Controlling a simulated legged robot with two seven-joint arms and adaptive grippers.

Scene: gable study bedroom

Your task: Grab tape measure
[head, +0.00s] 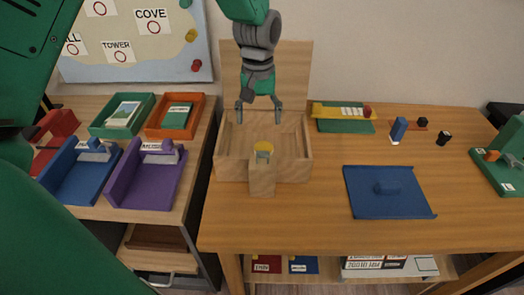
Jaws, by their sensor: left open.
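My right gripper is not in view.
A blue mat with a raised blue piece (388,205), a green tray with a yellow piece (345,125), a blue upright block (398,129) and a small black thing (444,138) are to the right. Colored trays stand left. The table's front middle is clear.

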